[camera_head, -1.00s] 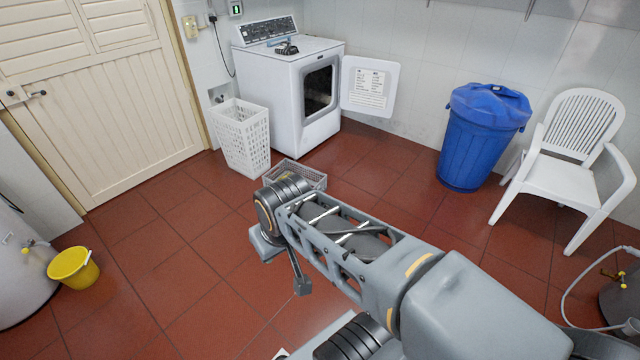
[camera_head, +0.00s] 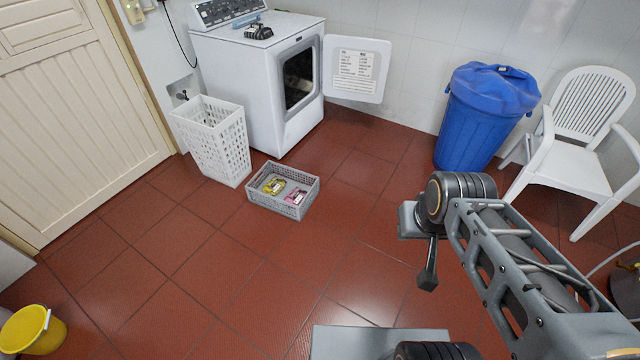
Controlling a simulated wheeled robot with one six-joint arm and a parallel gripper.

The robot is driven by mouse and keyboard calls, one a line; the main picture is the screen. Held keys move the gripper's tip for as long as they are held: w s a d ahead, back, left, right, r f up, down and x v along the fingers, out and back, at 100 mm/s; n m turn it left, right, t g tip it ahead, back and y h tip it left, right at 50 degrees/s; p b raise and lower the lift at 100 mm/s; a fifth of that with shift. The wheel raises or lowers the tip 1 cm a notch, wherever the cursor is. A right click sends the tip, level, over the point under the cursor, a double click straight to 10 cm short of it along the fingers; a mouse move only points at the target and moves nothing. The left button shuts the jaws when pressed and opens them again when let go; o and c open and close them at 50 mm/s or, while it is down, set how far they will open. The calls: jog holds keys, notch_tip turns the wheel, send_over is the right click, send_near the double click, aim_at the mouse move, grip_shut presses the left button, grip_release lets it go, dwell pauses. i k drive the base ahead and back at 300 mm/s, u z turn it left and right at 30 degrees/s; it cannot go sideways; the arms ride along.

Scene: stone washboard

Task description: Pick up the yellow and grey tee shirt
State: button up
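I cannot make out a yellow and grey tee shirt for certain. The white front-loading machine (camera_head: 262,85) at the upper middle has its door (camera_head: 355,68) open to the right, and its drum opening (camera_head: 299,78) is dark, with unclear shapes inside. The low grey basket (camera_head: 296,211) on the floor before it holds a small yellow item (camera_head: 273,186) and a pink item (camera_head: 296,196), too small to identify. My gripper (camera_head: 428,276) shows in part at the end of my arm, right of centre, above the floor and well apart from the machine and basket. Its finger opening cannot be seen.
A tall white laundry basket (camera_head: 213,140) stands left of the machine. A blue bin (camera_head: 480,120) and a white chair (camera_head: 575,150) stand at the right. A yellow bucket (camera_head: 33,331) is at the lower left. The red tiled floor (camera_head: 215,265) is clear in the middle.

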aim_at(275, 185)
jog(key=z, duration=0.2)
jog(key=i, duration=2.15)
jog(key=u, duration=1.2)
jog(key=i, duration=0.55)
jog(key=u, duration=0.55)
